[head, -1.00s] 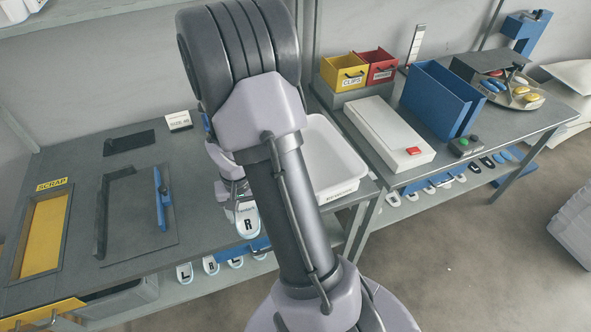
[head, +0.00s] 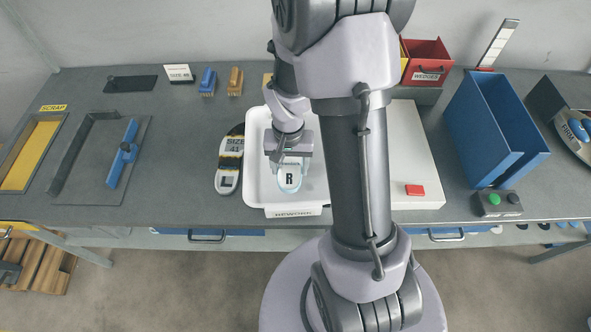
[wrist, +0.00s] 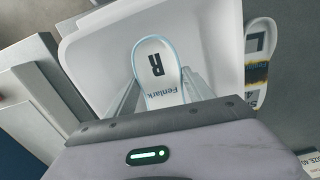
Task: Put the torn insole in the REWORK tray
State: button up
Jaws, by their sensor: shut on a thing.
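In the wrist view the insole (wrist: 157,72) also reads "Fenlark" and sits between the fingers (wrist: 160,96). The white REWORK tray (head: 317,190) is on the bench, its label on the front wall. The insole is over the inside of the tray, toward its middle; I cannot tell whether it touches the floor. The tray also shows in the wrist view (wrist: 95,50). No tear shows on the visible part of the insole; its lower end is hidden by my gripper.
A SIZE 41 insole-shaped piece (head: 229,165) with a dark, yellow-edged band lies just left of the tray. A white box with a red button (head: 414,190) stands right of my arm. Blue bin (head: 490,130) and SCRAP opening (head: 32,155) lie farther out.

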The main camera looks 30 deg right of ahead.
aim_at(291, 172)
notch_tip(291, 172, down, 4)
jog(key=shift+f+b, duration=0.1)
jog(key=shift+b, duration=0.6)
jog(key=shift+d+f, duration=0.1)
jog(key=shift+f, duration=0.1)
jog(key=o, duration=1.3)
jog(key=shift+r, duration=0.1)
jog(key=shift+o, duration=0.2)
jog(key=shift+r, duration=0.1)
